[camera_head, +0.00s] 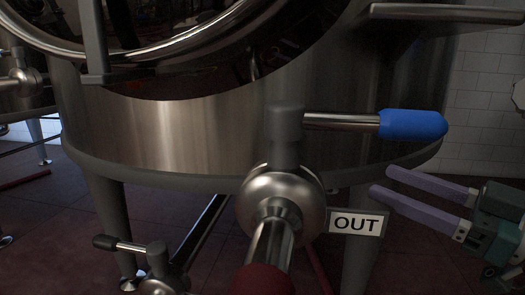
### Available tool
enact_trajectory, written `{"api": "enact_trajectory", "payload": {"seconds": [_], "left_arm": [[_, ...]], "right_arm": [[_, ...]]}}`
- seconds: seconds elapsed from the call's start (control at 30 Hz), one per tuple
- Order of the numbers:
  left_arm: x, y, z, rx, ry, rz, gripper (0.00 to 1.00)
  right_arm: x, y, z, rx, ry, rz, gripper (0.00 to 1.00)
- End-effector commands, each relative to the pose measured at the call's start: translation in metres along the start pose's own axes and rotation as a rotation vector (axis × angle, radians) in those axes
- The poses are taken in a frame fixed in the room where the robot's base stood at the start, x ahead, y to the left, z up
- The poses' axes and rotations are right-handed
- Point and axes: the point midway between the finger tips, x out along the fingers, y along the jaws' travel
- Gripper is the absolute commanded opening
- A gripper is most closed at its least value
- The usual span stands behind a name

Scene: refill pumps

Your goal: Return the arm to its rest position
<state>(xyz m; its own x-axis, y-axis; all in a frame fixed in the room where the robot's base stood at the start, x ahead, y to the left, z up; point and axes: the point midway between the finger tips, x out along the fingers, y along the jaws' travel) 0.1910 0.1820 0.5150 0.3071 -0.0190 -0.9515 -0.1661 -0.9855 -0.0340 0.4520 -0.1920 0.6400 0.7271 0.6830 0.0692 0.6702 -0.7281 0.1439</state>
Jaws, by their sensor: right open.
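My right gripper (395,183) is at the lower right, with two purple fingers spread apart and nothing between them. Its fingertips point left, to the right of the OUT sign (356,223) and below the blue valve handle (412,124). It looks clear of the handle. The handle's metal lever runs level to the right from the grey stem of a round steel valve (281,193). My left gripper is not in view.
A large steel tank (170,135) on legs fills the middle. A smaller valve with a black-tipped lever (122,245) is at the lower left. A dark red pipe end (262,280) comes toward me from the steel valve. White wall tiles (490,90) are at right.

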Motion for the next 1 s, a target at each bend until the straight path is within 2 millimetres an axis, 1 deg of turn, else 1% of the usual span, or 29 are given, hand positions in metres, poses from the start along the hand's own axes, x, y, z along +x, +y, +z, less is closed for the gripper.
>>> {"api": "enact_trajectory", "payload": {"seconds": [0.03,0.13,0.17,0.27,0.37,0.4,0.47,0.5,0.57,0.6,0.67,0.8,0.83,0.87,0.9,0.97,1.0], "left_arm": [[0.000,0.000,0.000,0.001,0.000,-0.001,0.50],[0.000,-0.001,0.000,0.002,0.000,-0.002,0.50],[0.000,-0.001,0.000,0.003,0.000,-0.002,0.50],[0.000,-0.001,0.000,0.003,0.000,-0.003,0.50],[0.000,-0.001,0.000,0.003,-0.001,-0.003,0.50],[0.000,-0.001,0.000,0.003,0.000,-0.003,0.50],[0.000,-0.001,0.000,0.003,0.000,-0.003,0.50],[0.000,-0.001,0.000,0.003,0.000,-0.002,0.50],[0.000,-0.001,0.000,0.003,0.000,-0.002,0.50],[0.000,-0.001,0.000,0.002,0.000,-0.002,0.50],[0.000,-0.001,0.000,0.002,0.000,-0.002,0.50],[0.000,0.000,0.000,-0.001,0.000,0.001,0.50],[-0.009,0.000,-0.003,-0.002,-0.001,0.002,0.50],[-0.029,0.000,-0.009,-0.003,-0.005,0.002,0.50],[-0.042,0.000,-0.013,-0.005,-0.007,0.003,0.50],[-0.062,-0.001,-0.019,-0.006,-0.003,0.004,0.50],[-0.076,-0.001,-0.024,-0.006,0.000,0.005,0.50]], "right_arm": [[0.009,-0.011,0.009,0.020,-0.026,0.071,0.60],[0.015,-0.023,0.029,0.045,-0.132,0.230,0.60],[0.014,-0.027,0.035,0.057,-0.173,0.274,0.60],[0.001,-0.043,0.055,0.105,-0.332,0.401,0.60],[-0.026,-0.065,0.075,0.166,-0.526,0.493,0.60],[-0.039,-0.075,0.081,0.191,-0.609,0.518,0.60],[-0.062,-0.092,0.089,0.232,-0.735,0.541,0.60],[-0.077,-0.104,0.092,0.258,-0.815,0.548,0.60],[-0.101,-0.122,0.095,0.297,-0.929,0.548,0.60],[-0.116,-0.135,0.096,0.323,-1.001,0.541,0.60],[-0.139,-0.153,0.095,0.361,-1.105,0.525,0.60],[-0.190,-0.197,0.083,0.448,-1.324,0.458,0.60],[-0.196,-0.201,0.071,0.457,-1.352,0.446,0.60],[-0.192,-0.195,0.051,0.448,-1.344,0.448,0.60],[-0.190,-0.193,0.037,0.446,-1.343,0.449,0.60],[-0.189,-0.190,0.018,0.446,-1.343,0.449,0.60],[-0.188,-0.188,0.004,0.445,-1.343,0.450,0.60]]}}
